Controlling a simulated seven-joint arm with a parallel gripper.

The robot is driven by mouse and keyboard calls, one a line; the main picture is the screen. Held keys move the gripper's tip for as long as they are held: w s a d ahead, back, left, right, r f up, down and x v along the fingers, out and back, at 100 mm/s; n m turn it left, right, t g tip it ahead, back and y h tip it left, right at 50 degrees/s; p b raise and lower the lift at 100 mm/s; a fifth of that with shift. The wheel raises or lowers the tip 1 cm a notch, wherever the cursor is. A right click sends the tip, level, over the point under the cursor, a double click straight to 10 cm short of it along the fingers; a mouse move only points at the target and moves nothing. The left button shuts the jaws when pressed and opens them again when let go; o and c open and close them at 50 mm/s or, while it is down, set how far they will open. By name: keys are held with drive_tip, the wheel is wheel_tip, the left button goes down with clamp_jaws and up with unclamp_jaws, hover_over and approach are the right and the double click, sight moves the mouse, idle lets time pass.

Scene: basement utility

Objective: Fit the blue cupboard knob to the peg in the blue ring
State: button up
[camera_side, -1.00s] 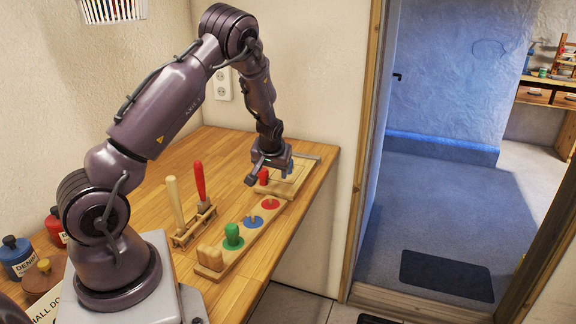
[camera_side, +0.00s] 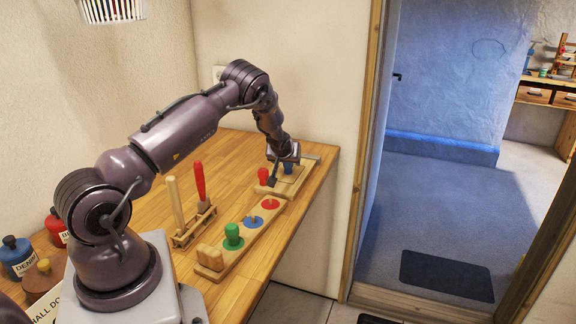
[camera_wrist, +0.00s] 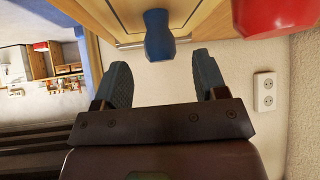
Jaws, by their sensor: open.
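The blue knob (camera_side: 288,169) stands at the far end of the bench, partly hidden by my gripper in the side view. In the wrist view the blue knob (camera_wrist: 158,36) shows just beyond and between my two fingertips. My gripper (camera_wrist: 160,62) is open and empty.
A red knob (camera_side: 263,176) stands close left of my gripper. A red ring (camera_side: 270,204) with a peg and a green knob (camera_side: 233,236) are on the long board. A tool rack (camera_side: 194,228) holds a red-handled and a wooden-handled tool.

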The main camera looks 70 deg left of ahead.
drive_tip(key=shift+x, duration=2.35)
drive_tip(key=shift+a, duration=0.1)
drive_tip(key=shift+r, duration=0.1)
drive_tip(key=c, duration=1)
